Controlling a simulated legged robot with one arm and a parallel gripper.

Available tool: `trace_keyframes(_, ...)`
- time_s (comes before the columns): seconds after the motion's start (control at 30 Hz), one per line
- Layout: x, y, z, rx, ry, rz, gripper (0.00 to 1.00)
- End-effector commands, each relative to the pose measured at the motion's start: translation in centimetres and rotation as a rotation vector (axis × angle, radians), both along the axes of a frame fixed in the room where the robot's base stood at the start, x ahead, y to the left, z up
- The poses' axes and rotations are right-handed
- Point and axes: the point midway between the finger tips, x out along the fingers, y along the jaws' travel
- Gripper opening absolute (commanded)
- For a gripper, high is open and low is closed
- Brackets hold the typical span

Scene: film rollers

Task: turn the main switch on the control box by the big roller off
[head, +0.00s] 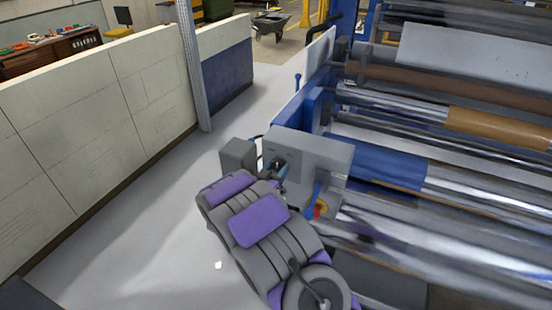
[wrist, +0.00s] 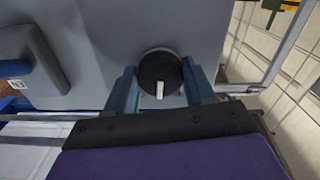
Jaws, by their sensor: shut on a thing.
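The control box (head: 310,155) is a light grey box beside the big roller machine in the head view. Its grey face (wrist: 135,45) fills much of the wrist view. The main switch (wrist: 160,73) is a round black knob with a white mark at its lower edge in the wrist view. My gripper (wrist: 160,85) has its two blue-grey fingers on either side of the knob, shut on it. In the head view my gripper (head: 277,170) is at the left part of the box face, and my arm partly hides the box.
Metal rollers (head: 480,195) of the machine fill the right side. A low pale wall (head: 90,110) stands at the left with a grey post (head: 190,65). A red and yellow part (head: 319,209) sits below the box.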

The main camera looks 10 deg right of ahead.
Motion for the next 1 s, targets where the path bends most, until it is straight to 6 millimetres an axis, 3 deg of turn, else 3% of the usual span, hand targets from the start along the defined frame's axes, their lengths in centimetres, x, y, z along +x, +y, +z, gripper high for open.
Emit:
trace_keyframes(0.03,0.02,0.14,0.63,-0.035,0.027,0.003,0.23)
trace_keyframes(0.5,0.06,0.22,0.42,-0.375,0.270,0.006,0.23)
trace_keyframes(1.0,0.26,0.31,0.24,-0.552,0.396,0.008,0.23)
